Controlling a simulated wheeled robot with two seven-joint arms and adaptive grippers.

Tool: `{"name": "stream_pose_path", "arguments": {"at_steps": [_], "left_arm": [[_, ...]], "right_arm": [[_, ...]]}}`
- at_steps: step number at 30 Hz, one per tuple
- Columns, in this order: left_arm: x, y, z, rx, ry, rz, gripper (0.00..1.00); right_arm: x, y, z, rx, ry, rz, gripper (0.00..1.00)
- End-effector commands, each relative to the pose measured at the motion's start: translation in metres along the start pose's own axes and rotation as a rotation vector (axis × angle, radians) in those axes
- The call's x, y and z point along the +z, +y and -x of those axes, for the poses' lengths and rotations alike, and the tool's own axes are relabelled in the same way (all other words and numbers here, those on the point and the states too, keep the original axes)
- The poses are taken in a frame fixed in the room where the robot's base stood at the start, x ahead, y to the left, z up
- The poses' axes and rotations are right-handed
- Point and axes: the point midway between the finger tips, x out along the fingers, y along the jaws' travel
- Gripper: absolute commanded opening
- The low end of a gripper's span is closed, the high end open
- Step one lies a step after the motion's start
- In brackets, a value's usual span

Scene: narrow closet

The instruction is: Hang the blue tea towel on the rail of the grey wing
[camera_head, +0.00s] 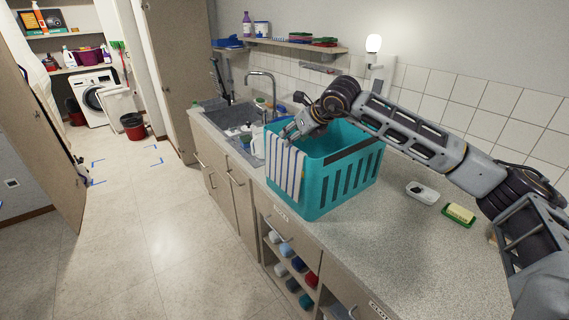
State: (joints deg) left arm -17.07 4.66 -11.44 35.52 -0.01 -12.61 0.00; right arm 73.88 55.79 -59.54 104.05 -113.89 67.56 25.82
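A white tea towel with blue stripes (286,168) hangs over the near left wall of a teal slotted basket (345,182) on the counter. My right arm comes in from the right, above the basket. Its gripper (291,131) is at the basket's left rim, at the top edge of the towel. The fingers are small and partly merge with the rim and towel, so I cannot tell whether they grip the cloth. My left gripper is not in view. I cannot make out a grey wing or its rail.
The sink (224,115) with a tap and dishes lies beyond the basket. A white tray (422,193) and a green dish with a yellow block (460,214) sit on the right. Front counter (390,250) is clear. The floor (150,235) is open toward the washing machine (94,97).

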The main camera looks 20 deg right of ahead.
Motion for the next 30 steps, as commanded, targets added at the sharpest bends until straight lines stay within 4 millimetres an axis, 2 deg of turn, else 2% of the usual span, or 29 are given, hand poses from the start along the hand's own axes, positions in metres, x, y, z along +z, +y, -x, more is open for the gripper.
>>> {"name": "stream_pose_path", "arguments": {"at_steps": [2, 5, 20, 30], "left_arm": [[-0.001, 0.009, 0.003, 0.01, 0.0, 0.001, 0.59], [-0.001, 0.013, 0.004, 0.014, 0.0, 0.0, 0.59], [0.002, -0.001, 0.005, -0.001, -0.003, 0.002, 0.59], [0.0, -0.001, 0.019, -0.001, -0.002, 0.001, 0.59]], "right_arm": [[0.001, 0.001, -0.008, 0.001, 0.001, 0.0, 0.46], [0.0, 0.001, -0.015, 0.001, 0.001, 0.0, 0.46], [0.0, 0.001, -0.02, 0.0, 0.001, 0.001, 0.46], [0.002, 0.003, -0.046, 0.0, 0.002, 0.001, 0.46]]}}
